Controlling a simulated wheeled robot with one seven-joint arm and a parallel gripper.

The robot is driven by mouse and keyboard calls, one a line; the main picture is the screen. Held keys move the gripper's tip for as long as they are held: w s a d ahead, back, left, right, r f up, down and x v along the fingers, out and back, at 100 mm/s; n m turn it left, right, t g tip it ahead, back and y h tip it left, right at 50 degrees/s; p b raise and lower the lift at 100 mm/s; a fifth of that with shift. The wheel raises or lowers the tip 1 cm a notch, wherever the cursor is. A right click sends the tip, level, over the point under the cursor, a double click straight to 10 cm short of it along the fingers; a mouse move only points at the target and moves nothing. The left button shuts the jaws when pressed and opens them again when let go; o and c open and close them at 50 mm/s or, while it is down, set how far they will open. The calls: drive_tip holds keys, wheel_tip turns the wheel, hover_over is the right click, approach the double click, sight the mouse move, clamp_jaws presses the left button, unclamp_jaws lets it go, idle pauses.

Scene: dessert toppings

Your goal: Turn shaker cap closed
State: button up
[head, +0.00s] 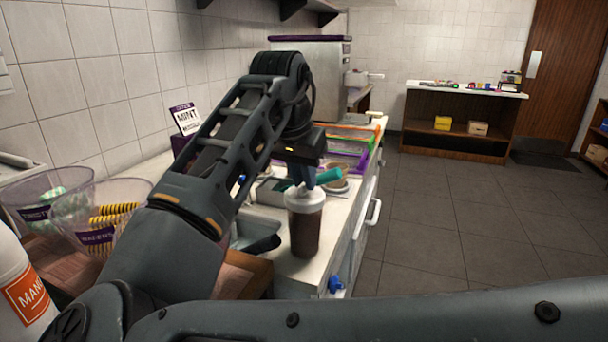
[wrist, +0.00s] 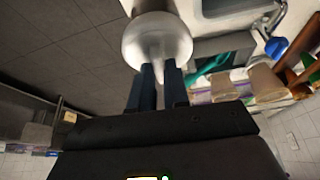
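The shaker (head: 306,232) stands upright on the white counter near its front right edge. It has a clear body with dark brown contents and a white domed cap (head: 305,198). The cap shows in the wrist view (wrist: 150,42) as a pale dome with a narrow spout (wrist: 158,73). My gripper (head: 304,180) is at the top of the cap. In the wrist view its two dark blue fingers (wrist: 158,78) lie on either side of the spout and appear to press on it. How far the cap is turned cannot be told.
Clear bowls (head: 92,215) of toppings and a white bottle (head: 18,285) stand at the left. A blue knob (head: 335,284) is at the counter's front. The floor to the right is clear.

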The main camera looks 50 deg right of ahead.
drive_tip(key=o, duration=0.4)
drive_tip(key=shift+r, duration=0.1)
drive_tip(key=v, duration=0.7)
drive_tip(key=shift+s+a+r, duration=0.1)
drive_tip(key=shift+a+r, duration=0.05)
drive_tip(key=shift+r, duration=0.1)
